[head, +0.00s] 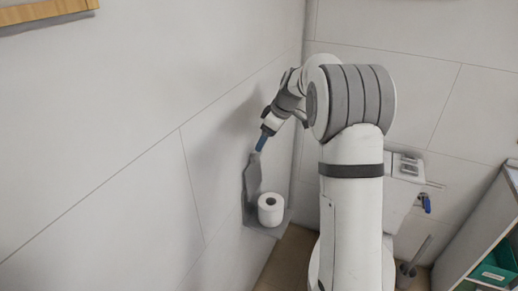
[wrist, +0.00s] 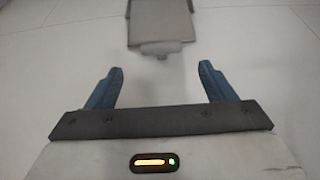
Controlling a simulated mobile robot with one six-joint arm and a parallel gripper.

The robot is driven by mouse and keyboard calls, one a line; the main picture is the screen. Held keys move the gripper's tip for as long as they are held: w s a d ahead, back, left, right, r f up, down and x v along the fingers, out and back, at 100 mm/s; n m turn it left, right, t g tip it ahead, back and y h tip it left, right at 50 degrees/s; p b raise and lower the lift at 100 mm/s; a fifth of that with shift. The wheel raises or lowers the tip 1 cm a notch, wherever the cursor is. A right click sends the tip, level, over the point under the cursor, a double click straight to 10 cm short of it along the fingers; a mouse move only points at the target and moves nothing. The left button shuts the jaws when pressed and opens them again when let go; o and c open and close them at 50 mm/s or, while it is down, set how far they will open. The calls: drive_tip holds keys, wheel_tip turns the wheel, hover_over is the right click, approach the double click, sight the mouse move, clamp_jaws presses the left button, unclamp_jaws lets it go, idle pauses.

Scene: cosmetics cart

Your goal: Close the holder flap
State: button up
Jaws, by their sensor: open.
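The grey holder (head: 262,229) is fixed to the left wall, low down near the corner. Its grey flap (head: 252,181) stands up flat along the wall, above a white paper roll (head: 270,209) on the holder's ledge. In the wrist view the flap (wrist: 160,22) shows at the top centre, with a small tab at its near edge. My gripper (head: 259,150) is just above the flap's upper end, pointing down. In the wrist view its two blue fingers (wrist: 159,68) are apart with nothing between them. The tab lies beyond the fingertips; whether they touch is not clear in the head view.
A white toilet cistern (head: 402,192) stands behind my arm at the right. A brush (head: 408,270) stands on the floor, and a shelf unit (head: 480,240) with a green box (head: 497,268) is at the far right. The left wall is bare around the holder.

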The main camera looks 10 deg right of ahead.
sight(258, 154)
drive_tip(key=p+x, duration=0.1)
drive_tip(key=x, duration=0.5)
drive_tip(key=shift+a+f, duration=0.15)
drive_tip(key=shift+f, duration=0.25)
drive_tip(key=shift+c, duration=0.5)
